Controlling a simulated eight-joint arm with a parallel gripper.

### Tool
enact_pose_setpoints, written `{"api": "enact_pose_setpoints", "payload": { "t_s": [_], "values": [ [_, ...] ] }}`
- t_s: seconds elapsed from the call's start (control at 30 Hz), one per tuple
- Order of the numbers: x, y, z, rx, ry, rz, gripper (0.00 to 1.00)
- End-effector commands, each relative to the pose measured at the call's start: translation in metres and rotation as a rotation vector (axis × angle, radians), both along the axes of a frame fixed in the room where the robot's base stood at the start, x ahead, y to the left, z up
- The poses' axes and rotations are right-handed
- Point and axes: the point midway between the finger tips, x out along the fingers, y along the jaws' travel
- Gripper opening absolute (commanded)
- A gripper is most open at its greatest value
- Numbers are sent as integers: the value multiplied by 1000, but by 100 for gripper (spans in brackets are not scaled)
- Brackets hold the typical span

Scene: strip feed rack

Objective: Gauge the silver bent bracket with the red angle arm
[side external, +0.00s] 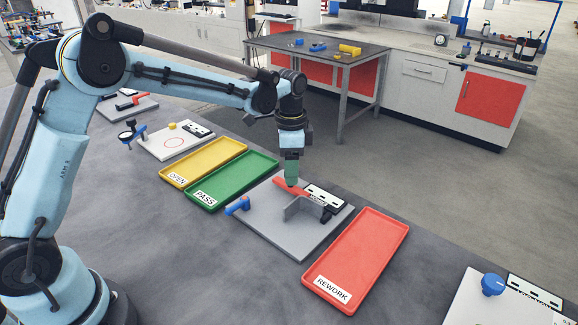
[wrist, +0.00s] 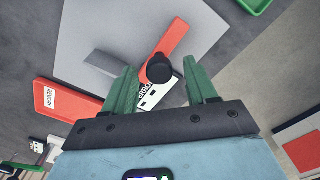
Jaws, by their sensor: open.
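The silver bent bracket (side external: 303,208) stands on a grey plate (side external: 275,232); a grey wall of it shows in the wrist view (wrist: 112,70). The red angle arm (side external: 316,197) lies over the plate just behind the bracket, and in the wrist view (wrist: 174,42) it slants up from a round black knob (wrist: 159,69). My gripper (side external: 291,184) points down at the red arm. In the wrist view my gripper (wrist: 162,68) has its green fingers apart, with the knob between them in the picture. I cannot tell whether they touch it. The bracket is partly hidden.
A red REWORK tray (side external: 392,228) lies right of the plate. A green PASS tray (side external: 268,158) and a yellow OPEN tray (side external: 237,144) lie left. A blue clamp (side external: 238,205) sits at the plate's left edge, and a black-and-white labelled strip (side external: 322,193) at its back.

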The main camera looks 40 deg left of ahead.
Motion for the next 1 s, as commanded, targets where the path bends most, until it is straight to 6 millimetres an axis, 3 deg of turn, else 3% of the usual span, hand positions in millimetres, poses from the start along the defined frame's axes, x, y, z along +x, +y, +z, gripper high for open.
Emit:
{"api": "enact_pose_setpoints", "payload": {
  "t_s": [0.17,0.63,1.0],
  "values": [
    [0,0,16,0,0,0,57],
    [0,0,100,0,0,0,57],
    [0,0,120,0,0,0,57]
  ]
}}
